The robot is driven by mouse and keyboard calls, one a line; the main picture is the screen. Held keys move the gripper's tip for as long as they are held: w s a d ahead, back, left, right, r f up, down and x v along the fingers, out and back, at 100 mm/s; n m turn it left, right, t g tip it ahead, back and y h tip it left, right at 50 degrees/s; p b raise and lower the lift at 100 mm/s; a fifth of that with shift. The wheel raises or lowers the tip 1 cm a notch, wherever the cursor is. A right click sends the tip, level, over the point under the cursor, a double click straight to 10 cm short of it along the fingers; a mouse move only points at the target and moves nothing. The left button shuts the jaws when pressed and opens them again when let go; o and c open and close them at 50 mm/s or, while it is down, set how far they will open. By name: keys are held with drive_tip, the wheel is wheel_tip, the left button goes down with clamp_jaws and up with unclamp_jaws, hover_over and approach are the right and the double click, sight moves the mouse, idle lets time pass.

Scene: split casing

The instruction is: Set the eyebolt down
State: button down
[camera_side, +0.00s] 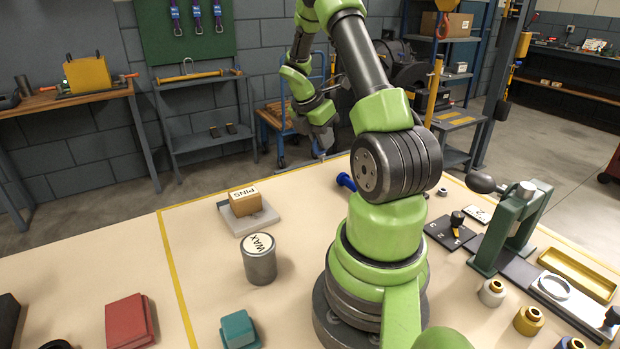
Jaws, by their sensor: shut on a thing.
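My gripper (322,146) is beyond my arm's base, pointing down above the far part of the bench. It is small in this view, and its fingers are shut. The eyebolt is held there, but it is too small and too hidden by the fingers to make out its ring or shank. I cannot tell how far it is above the bench top (215,285).
A blue part (346,181) lies near my gripper. A PINS box (245,201) sits on a grey plate, with a WAX can (259,259) in front. A green press (508,230) stands right. The bench between box and blue part is clear.

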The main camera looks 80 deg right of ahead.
drive_tip(key=w+d+n+t+h, duration=0.1)
drive_tip(key=w+d+n+t, duration=0.1)
drive_tip(key=w+d, duration=0.4)
wheel_tip(320, 180, down, 10)
drive_tip(key=shift+w+r, duration=0.1)
drive_tip(key=shift+r, duration=0.05)
drive_tip(key=c, duration=1.2)
unclamp_jaws()
drive_tip(key=shift+o, duration=0.2)
